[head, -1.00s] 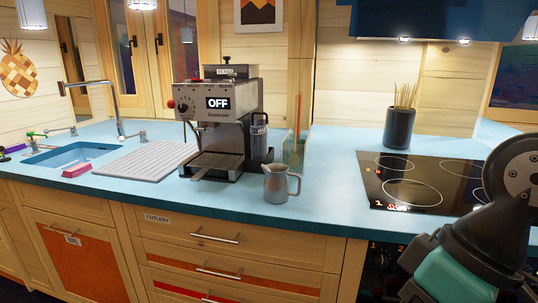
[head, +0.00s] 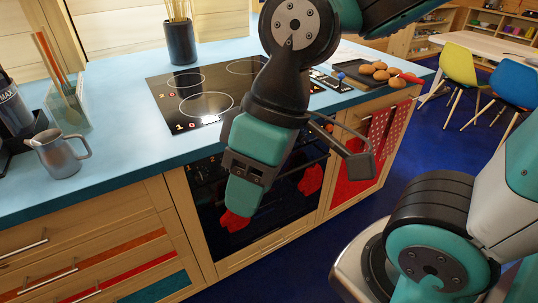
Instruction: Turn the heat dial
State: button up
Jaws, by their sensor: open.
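The built-in oven (head: 207,205) has a black front under the counter, with a narrow panel along its top edge. Small pale and red marks show there, but I cannot make out a heat dial, and my wrist covers much of the panel. The black cooktop (head: 160,92) lies above, with lit red marks near its front edge. My gripper (head: 358,164) is in front of the oven's right side. One grey finger stands out to the right, open; the other is hidden behind my wrist. I see nothing held.
A metal jug (head: 58,157) stands on the blue counter (head: 120,155) at left, and a pot of sticks (head: 181,42) behind the cooktop. Red cloths (head: 376,135) hang right of the oven. A tray of brown rolls (head: 372,76) is on the counter.

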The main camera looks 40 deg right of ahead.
aim_at(301, 139)
jog(key=z, duration=2.35)
jog(key=i, duration=0.85)
jog(key=u, duration=2.2)
